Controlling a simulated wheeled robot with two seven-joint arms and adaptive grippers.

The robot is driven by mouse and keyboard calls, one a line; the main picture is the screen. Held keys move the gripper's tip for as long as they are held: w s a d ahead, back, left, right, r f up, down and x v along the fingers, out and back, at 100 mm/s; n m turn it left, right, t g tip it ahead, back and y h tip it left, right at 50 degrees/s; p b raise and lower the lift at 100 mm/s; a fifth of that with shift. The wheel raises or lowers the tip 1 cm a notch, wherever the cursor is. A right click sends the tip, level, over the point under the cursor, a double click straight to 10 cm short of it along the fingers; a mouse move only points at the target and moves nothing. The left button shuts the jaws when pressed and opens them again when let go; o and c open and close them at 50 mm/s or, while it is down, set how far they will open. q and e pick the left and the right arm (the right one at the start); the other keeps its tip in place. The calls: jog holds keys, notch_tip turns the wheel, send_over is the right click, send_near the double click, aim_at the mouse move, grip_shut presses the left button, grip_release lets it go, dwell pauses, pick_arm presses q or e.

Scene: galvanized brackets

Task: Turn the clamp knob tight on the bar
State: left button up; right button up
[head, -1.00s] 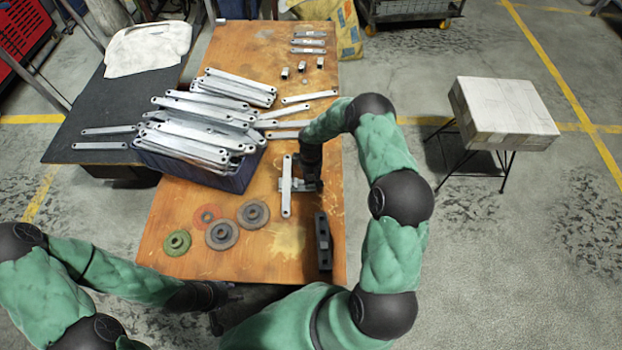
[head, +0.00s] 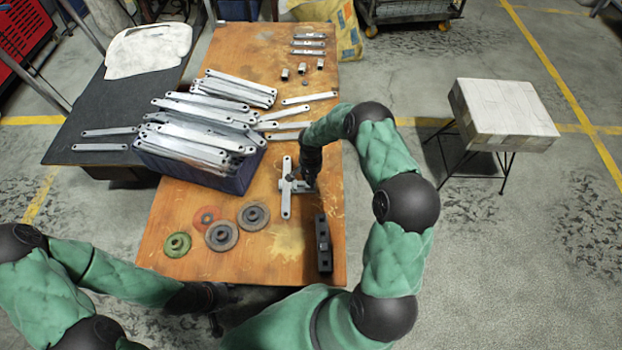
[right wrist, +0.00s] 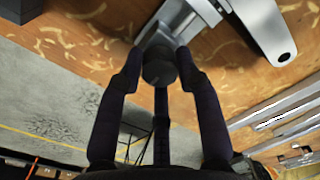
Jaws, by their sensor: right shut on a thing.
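A silver flat bar (head: 287,188) lies lengthwise on the wooden bench, right of the bin. A metal clamp (head: 300,187) sits across it, reaching to its right side. In the right wrist view, the clamp (right wrist: 172,28) meets the bar (right wrist: 264,28), and a dark round knob (right wrist: 158,68) is at the clamp's near end. My right gripper (head: 309,178) is at the clamp's right end. Its two fingers (right wrist: 159,60) are shut on the knob, one on each side. My left gripper (head: 216,312) is low at the bench's front edge, away from the clamp; its fingers are unclear.
A dark blue bin (head: 200,172) heaped with silver bars stands on the bench's left. Several discs (head: 221,235) lie at the front left. A black block (head: 323,243) lies front right. Loose bars (head: 309,98) and small pieces (head: 303,68) lie farther back.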

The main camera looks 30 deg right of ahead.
jog(key=o, duration=1)
jog(key=shift+r+p, duration=1.85)
jog(key=shift+r, duration=1.2)
jog(key=shift+a+f, duration=0.1)
